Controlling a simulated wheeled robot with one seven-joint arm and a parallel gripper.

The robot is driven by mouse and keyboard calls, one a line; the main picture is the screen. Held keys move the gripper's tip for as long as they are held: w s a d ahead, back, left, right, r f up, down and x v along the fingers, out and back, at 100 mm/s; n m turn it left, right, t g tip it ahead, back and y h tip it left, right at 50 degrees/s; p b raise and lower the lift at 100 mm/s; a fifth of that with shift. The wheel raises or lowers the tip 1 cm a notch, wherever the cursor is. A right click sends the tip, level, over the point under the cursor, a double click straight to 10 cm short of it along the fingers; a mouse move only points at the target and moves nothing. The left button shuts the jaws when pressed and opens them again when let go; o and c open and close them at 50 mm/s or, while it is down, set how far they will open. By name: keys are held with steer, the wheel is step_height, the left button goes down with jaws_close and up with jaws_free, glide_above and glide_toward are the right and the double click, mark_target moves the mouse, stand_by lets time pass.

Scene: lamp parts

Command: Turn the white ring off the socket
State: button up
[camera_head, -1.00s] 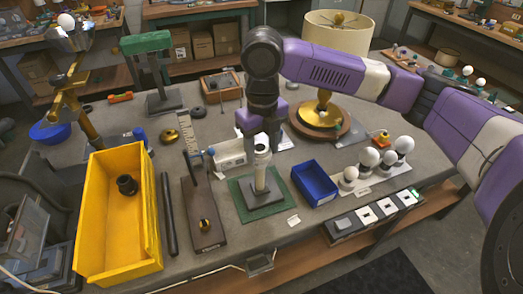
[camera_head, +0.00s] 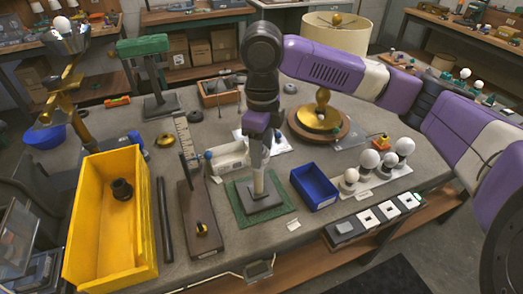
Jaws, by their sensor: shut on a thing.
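The socket stands upright on a dark square base (camera_head: 263,203), which sits on a green mat (camera_head: 244,207). A pale post (camera_head: 259,181) rises from that base. My gripper (camera_head: 258,161) points straight down over the post and is shut around its top. The white ring is at the jaws and mostly hidden by the fingers, so I cannot tell how far it sits on the socket.
A blue bin (camera_head: 314,187) stands just right of the mat. A dark board with an upright scale (camera_head: 188,200) and a yellow bin (camera_head: 75,240) with a black part in it stand to the left. White bulbs (camera_head: 369,158) stand in a row to the right.

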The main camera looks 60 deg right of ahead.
steer(key=shift+w+d+f+n+b, duration=0.1)
steer(key=shift+n+b, duration=0.6)
steer(key=shift+n, duration=0.3)
steer(key=shift+d+f+b, duration=0.1)
steer(key=shift+d+b, duration=0.25)
steer(key=shift+b, duration=2.85)
steer(key=shift+n+b, duration=0.3)
steer(key=shift+b, duration=1.05)
steer(key=shift+a+b, duration=0.2)
steer(key=shift+b, duration=0.85)
steer(key=o, duration=1.4)
steer(key=shift+o, duration=0.2)
steer(key=shift+a+r, duration=0.1)
steer(key=shift+r, duration=0.1)
